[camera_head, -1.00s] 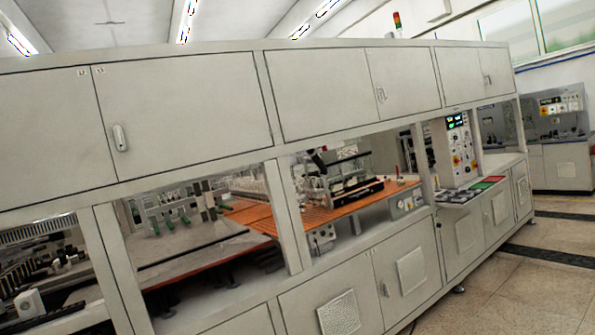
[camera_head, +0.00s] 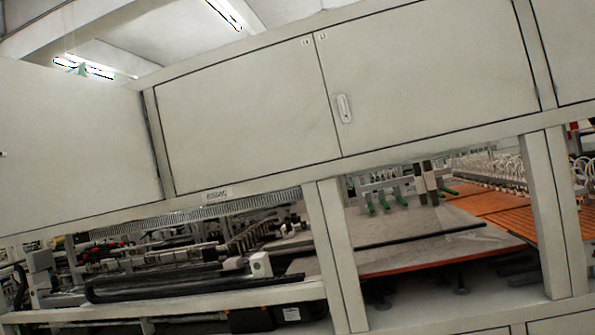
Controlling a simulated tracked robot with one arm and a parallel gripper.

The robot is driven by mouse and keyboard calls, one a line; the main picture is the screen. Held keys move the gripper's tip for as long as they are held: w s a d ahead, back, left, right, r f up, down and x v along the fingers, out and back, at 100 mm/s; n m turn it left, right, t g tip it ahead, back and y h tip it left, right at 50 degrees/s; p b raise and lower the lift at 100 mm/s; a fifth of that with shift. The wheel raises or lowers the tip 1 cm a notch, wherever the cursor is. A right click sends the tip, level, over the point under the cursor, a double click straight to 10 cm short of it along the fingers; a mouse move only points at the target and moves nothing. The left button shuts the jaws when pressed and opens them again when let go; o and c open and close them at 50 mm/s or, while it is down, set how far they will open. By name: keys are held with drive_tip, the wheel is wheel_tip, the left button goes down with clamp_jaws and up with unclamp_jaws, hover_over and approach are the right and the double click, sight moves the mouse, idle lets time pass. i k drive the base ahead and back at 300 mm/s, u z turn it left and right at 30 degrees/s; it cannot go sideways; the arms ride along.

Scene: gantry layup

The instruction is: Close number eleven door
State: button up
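A pale grey cabinet door (camera_head: 75,140) at the far left stands open. Its top edge rises toward the left, out of line with the cabinet top, so it appears swung out toward me. It meets the frame at its right side, and a small dark bit of a handle shows at the left picture edge. Its number is not visible. The door beside it (camera_head: 245,115) and the one further right (camera_head: 435,85) lie flat and shut. Small number labels (camera_head: 314,39) sit at their shared top corner, too small to read surely. My gripper is not in view.
A white handle (camera_head: 344,108) is on the right shut door. Below the doors, posts (camera_head: 335,255) frame an open bay with machinery (camera_head: 200,270) and an orange slatted bed (camera_head: 495,205). The floor does not show.

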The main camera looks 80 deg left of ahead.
sight(76, 146)
drive_tip(key=u, duration=0.85)
drive_tip(key=i, duration=0.1)
drive_tip(key=u, duration=2.5)
drive_tip(key=i, duration=1.65)
drive_tip(key=z, duration=0.05)
